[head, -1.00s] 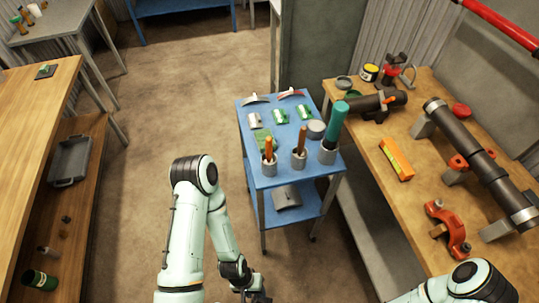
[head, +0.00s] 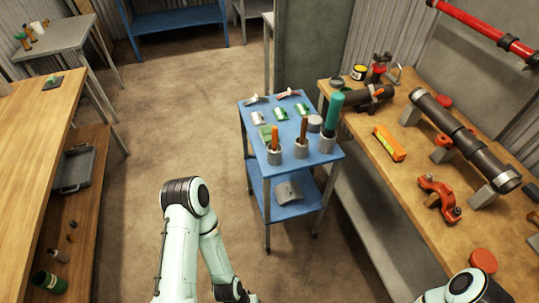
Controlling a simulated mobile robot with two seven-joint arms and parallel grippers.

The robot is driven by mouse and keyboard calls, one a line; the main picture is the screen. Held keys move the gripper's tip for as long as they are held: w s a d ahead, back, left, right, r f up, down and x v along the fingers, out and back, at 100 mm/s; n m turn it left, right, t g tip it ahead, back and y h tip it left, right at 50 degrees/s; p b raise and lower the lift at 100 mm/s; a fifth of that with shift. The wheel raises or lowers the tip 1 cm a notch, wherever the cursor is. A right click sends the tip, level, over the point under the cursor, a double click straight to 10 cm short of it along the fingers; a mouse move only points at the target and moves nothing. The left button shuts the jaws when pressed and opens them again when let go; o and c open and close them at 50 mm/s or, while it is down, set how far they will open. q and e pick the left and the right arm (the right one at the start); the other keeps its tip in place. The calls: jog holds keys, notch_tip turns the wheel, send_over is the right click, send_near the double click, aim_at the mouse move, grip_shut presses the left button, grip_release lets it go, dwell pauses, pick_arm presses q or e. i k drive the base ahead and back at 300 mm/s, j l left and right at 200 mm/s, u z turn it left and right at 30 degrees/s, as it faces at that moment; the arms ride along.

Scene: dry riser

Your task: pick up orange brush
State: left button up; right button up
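A slim orange handle (head: 274,136), which looks like the orange brush, stands upright in a grey cup (head: 274,156) at the near left of the blue cart's top. Its lower end is hidden in the cup. A brown-orange handle (head: 304,128) stands in a second cup to its right. My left arm comes up from the bottom left, in front of the cart and apart from it. Its wrist reaches the bottom edge, and the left gripper's fingers are out of frame. Only part of my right arm shows at the bottom right; its gripper is out of view.
The blue cart (head: 255,172) also holds a thick teal handle (head: 334,106) in a cup, green-and-silver items and small brushes. Open floor (head: 180,120) lies left of the cart.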

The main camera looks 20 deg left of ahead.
aim_at(275, 130)
jog(key=z, duration=0.4)
jog(key=k+z, duration=0.15)
jog(key=z, duration=0.25)
jog(key=l+z, duration=0.1)
jog(key=z, duration=0.35)
jog(key=j+z, duration=0.1)
jog(key=z, duration=0.65)
jog(key=k+j+z, duration=0.1)
jog(key=z, duration=0.65)
jog(key=k+j, duration=1.45)
jog(key=j, duration=0.3)
jog(key=k+j, duration=0.1)
jog(key=j, duration=0.45)
jog(key=i, duration=0.15)
